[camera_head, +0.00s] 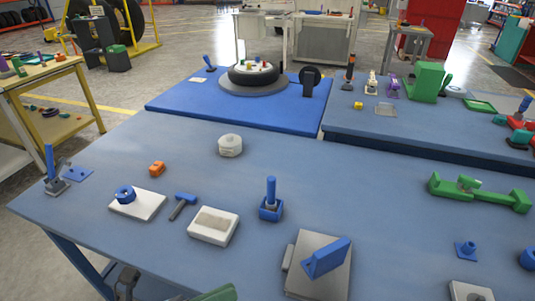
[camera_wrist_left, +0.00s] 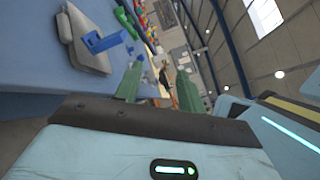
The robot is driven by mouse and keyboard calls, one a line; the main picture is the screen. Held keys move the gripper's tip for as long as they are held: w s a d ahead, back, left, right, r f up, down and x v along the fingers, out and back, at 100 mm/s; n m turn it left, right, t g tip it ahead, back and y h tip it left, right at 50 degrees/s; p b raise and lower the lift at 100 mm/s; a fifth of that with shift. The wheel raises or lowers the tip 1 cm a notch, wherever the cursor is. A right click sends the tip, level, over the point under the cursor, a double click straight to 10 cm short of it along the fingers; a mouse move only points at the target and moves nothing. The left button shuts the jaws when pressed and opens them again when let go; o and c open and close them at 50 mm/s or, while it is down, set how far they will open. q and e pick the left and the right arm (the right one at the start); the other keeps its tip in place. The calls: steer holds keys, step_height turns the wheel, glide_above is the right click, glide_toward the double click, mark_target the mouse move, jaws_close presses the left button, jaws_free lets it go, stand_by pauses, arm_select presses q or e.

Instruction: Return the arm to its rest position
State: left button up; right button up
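My left gripper (camera_wrist_left: 159,72) shows in the left wrist view as two green fingers, set apart with no object between them. In the head view, only a green piece of my left gripper (camera_head: 216,293) shows at the bottom edge, by the table's near edge; the rest is cut off. A grey plate (camera_head: 302,288) with a blue bracket (camera_head: 327,257) lies to the right of that piece. The bracket also shows in the left wrist view (camera_wrist_left: 103,41), to the left of the fingers. My right gripper is in neither view.
The blue table (camera_head: 345,185) bears a white block (camera_head: 213,226), a blue hammer (camera_head: 182,205), a blue upright holder (camera_head: 270,207), a white pot (camera_head: 230,145) and a green tool (camera_head: 480,192). Behind stands a tyre (camera_head: 253,75) on a blue platform. Bare tabletop lies right of centre.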

arm_select(q)
steer(key=a+f+n+t+y+p, duration=0.2)
steer(key=a+f+n+t+y, duration=0.25)
steer(key=n, duration=0.65)
steer(key=a+f+n+t+y+p, duration=0.1)
steer(key=a+f+n+t+y, duration=0.3)
steer(key=n, duration=0.7)
steer(key=s+a+f+n+g+y+p, duration=0.3)
steer(key=s+f+n+g+y, duration=0.3)
steer(key=s+f+n, duration=0.7)
steer(key=s+a+f+g, duration=0.1)
steer(key=s+f+g, duration=0.1)
steer(key=s+f, duration=0.1)
steer(key=shift+s+a+f, duration=0.2)
steer(key=shift+s+f, duration=0.05)
steer(key=shift+f, duration=0.5)
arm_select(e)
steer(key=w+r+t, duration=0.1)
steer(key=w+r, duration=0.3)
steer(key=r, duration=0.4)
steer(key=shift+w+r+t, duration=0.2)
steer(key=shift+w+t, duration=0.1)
arm_select(q)
steer(key=shift+y, duration=0.25)
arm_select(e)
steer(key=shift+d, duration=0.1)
